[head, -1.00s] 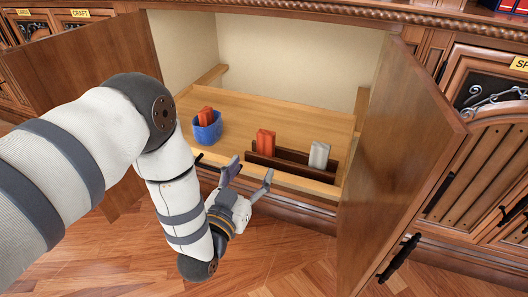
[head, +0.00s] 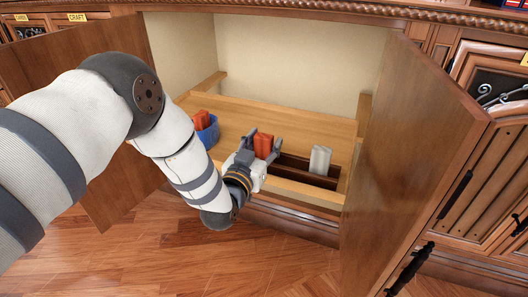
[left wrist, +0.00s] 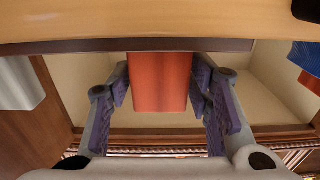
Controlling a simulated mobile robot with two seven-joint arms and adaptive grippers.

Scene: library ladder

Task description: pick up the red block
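The red block (head: 264,144) stands upright in a dark wooden holder (head: 302,170) on the cabinet shelf. My left gripper (head: 261,147) reaches it from the front, with a finger on each side. In the left wrist view the red block (left wrist: 160,82) fills the middle between the purple pads of the left gripper (left wrist: 161,85). The pads stand close to its sides, with slim gaps; firm contact does not show. The block's lower part is hidden by the gripper and holder. My right gripper is not in view.
A grey-white block (head: 320,159) stands at the right in the same holder. Open doors (head: 415,150) flank the shelf (head: 235,115), whose back area is clear.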

